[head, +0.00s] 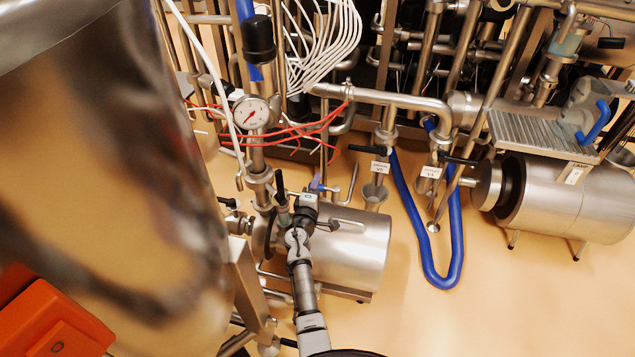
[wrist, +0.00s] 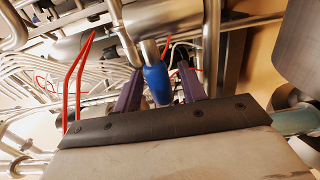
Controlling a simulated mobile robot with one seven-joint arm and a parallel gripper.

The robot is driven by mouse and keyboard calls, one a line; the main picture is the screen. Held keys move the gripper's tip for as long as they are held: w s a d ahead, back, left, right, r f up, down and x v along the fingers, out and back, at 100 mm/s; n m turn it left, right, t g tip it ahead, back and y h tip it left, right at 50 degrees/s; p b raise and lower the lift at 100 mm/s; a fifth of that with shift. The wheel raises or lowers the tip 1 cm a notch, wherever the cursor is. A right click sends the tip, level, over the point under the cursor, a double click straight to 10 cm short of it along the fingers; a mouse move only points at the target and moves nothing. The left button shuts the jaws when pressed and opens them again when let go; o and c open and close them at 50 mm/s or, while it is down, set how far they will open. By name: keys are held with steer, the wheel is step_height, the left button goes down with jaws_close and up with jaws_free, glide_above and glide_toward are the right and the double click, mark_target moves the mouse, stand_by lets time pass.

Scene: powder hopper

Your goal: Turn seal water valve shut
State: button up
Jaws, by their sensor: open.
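My gripper (wrist: 160,70) is open in the wrist view. Its two purple fingers stand on either side of a blue capped handle (wrist: 157,84), with a visible gap on each side. The blue handle sits at the end of a metal pipe or stem; it may be the seal water valve, but no label shows. In the head view my gripper (head: 316,184) is small, above the steel motor cylinder (head: 360,245), with a hint of purple and blue at its tip. The handle is too small there to judge its angle.
A pressure gauge (head: 251,112) and red cables (head: 300,133) are up and left of my gripper. A blue hose (head: 434,270) loops at the right. A large shiny vessel (head: 120,180) fills the left. The floor at lower right is clear.

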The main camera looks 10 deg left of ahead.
jaws_close()
stand_by(0.3)
